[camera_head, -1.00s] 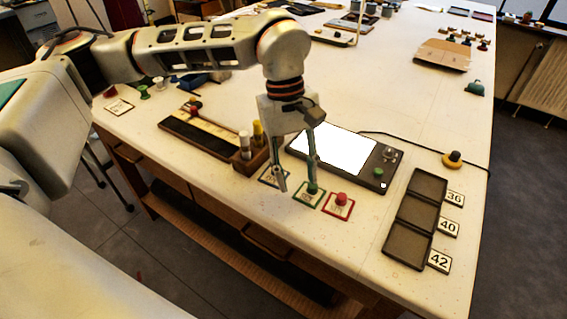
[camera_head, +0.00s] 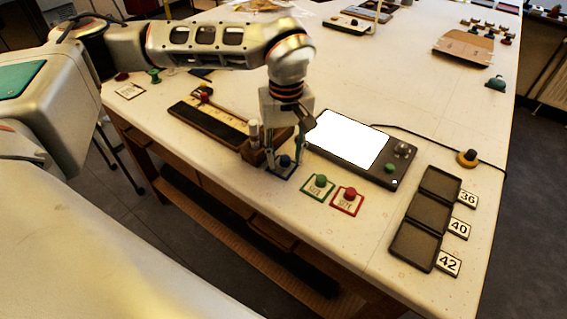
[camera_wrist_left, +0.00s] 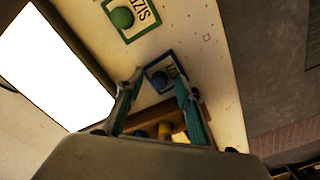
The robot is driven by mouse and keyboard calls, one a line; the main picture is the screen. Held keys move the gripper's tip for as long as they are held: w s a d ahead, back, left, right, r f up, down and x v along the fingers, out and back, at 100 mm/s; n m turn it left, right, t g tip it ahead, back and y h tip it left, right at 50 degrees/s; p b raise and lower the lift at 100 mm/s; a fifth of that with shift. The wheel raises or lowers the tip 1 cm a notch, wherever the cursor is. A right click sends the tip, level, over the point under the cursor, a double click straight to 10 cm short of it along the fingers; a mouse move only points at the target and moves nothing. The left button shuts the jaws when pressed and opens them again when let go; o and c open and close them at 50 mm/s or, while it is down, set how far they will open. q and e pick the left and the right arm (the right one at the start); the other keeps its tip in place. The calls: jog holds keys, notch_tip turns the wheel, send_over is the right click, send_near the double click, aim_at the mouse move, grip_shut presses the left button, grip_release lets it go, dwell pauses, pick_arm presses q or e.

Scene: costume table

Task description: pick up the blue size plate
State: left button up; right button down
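The blue size plate (camera_head: 280,173) is a small square card with a blue border and a round blue knob, lying flat near the table's front edge. My left gripper (camera_head: 285,165) points down over it, open, with a finger on either side of the knob. In the left wrist view the blue plate (camera_wrist_left: 158,67) shows between and beyond the two open fingertips (camera_wrist_left: 160,79), which look apart from the knob. Part of the plate is hidden by the fingers. My right gripper is not in view.
The green plate (camera_head: 318,188) and red plate (camera_head: 347,202) lie to the right. A lit tablet (camera_head: 392,178) is behind them. A wooden holder with upright markers (camera_head: 253,128) stands close to the left of the gripper. Dark trays (camera_head: 431,214) with number cards lie further right.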

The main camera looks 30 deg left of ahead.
pick_arm(q)
jog(key=c, duration=1)
